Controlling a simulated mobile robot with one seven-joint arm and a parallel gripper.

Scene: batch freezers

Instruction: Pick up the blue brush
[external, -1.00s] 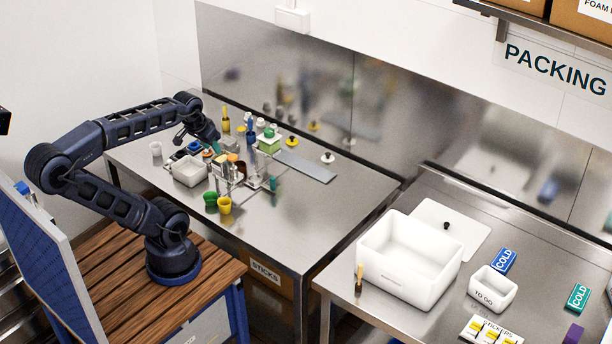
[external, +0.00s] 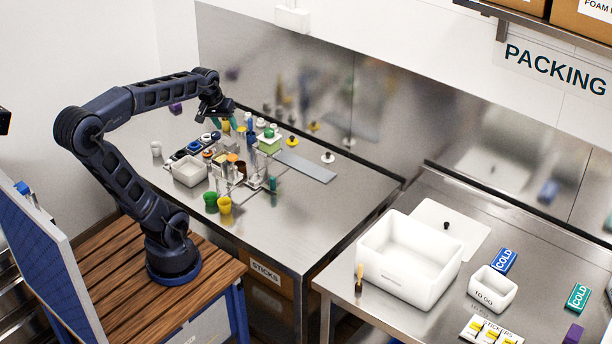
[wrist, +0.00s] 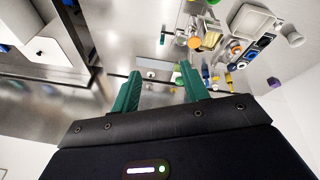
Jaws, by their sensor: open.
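A slim upright blue item (external: 249,126), which looks like the blue brush, stands among the cluttered tools at the back of the left steel table. Its bristles are too small to make out. My gripper (external: 228,122) is up over the back left of that clutter, to the left of the blue item and apart from it. In the wrist view my gripper (wrist: 158,84) shows two green fingers spread apart with nothing held between them. A small blue shape (wrist: 205,73) shows just beyond the right finger; I cannot tell whether it is the brush.
A white bin (external: 190,171), green cup (external: 210,199) and yellow cup (external: 225,205) stand near the clutter. A grey flat board (external: 305,167) lies to its right. A steel backsplash (external: 300,85) rises behind. The table's front right is clear.

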